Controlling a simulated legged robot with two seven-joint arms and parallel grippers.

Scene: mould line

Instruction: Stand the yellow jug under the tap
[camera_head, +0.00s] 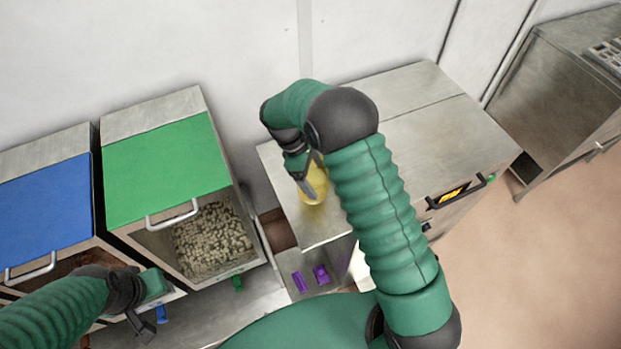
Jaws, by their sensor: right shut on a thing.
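The yellow jug (316,186) is at the left end of the metal cabinet top, partly hidden by my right gripper and forearm. My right gripper (306,184) points down at it and is shut on it. I cannot tell whether the jug touches the surface. I cannot make out a tap in this view; my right arm covers part of the area. My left gripper (146,328) is at the lower left, in front of the bins, away from the jug. Its finger gap is not clear.
A green-lidded bin (165,165) holding pale pellets and a blue-lidded bin (45,210) stand at left. Two purple parts (320,274) are on the cabinet's near side. The metal cabinet top (430,130) is clear to the right. Another metal unit (570,80) stands at far right.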

